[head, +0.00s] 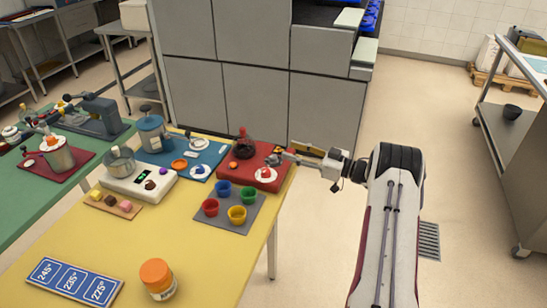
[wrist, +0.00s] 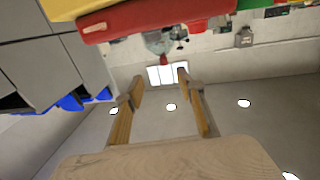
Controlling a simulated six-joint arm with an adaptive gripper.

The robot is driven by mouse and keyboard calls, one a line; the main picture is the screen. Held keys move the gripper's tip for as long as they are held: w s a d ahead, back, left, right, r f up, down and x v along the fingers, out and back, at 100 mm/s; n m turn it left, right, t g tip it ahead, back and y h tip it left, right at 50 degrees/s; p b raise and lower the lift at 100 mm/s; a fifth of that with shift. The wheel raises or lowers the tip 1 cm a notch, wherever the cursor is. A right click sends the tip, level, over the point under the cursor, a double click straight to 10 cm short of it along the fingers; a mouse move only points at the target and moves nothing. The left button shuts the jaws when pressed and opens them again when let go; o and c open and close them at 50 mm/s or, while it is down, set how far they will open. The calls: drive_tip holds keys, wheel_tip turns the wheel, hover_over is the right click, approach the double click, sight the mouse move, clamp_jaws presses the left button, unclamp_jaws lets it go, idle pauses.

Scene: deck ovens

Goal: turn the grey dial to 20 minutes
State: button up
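A red box (head: 238,178) stands at the table's far right corner. On its top are a dark carafe (head: 243,148) and a round white dial face (head: 266,175). A small greyish part shows near that face, but I cannot tell clearly whether it is the grey dial's knob. My gripper (head: 278,158) reaches in from the right, beside and above the box's right end. In the wrist view my gripper (wrist: 160,84) has its two fingers apart with nothing between them. The red box also shows at the top of the wrist view (wrist: 150,18), with no dial face visible.
On the yellow table (head: 120,240), a grey mat (head: 228,222) with several coloured cups lies in front of the red box. A blue board (head: 180,152) and a white scale (head: 140,184) stand left. Grey oven fronts (head: 250,95) rise behind.

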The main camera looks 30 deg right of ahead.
approach(274, 156)
drive_tip(key=x, duration=0.2)
drive_tip(key=shift+a, duration=0.2)
drive_tip(key=shift+w+a, duration=0.1)
drive_tip(key=shift+w, duration=0.05)
drive_tip(key=shift+x, duration=3.7)
clamp_jaws()
